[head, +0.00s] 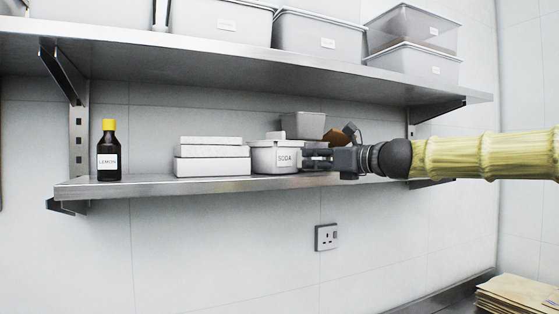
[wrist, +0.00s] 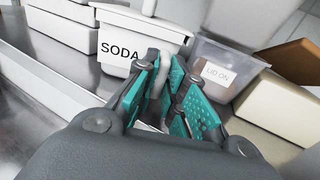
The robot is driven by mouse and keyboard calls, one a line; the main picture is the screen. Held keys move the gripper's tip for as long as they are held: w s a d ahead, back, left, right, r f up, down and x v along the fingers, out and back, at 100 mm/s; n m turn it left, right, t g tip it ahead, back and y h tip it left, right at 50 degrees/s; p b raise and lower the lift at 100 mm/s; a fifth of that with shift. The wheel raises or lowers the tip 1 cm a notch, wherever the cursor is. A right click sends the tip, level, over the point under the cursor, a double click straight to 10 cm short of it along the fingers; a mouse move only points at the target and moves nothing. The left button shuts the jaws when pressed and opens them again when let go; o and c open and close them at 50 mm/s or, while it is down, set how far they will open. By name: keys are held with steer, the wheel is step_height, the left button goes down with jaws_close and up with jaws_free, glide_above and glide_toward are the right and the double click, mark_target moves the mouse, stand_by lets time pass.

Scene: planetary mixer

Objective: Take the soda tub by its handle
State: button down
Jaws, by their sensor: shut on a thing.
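The soda tub (head: 264,160) is a small white lidded tub labelled SODA, standing on the lower metal shelf. It also shows in the wrist view (wrist: 115,50), with its label facing the camera. My gripper (head: 312,158) reaches in from the right at the tub's right side. In the wrist view its teal-padded fingers (wrist: 167,92) are closed around a narrow white handle (wrist: 162,88) on the tub's side. The fingers hide part of the handle. I cannot see any gap between the tub and the shelf.
Stacked white boxes (head: 212,167) stand just left of the tub, and a brown LEMON bottle (head: 109,160) farther left. A clear tub labelled LID ON (wrist: 222,55) is close behind on the right. The upper shelf (head: 200,48) holds several bins. Shelf between boxes and bottle is clear.

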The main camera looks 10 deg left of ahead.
steer(key=shift+r, duration=0.65)
steer(key=shift+d, duration=0.1)
steer(key=shift+p+v, duration=0.4)
steer(key=shift+v, duration=1.55)
steer(key=shift+f, duration=0.1)
steer(key=shift+p+v, duration=0.5)
steer(key=shift+v, duration=1.45)
steer(key=shift+p+v, duration=0.65)
steer(key=shift+v, duration=1.4)
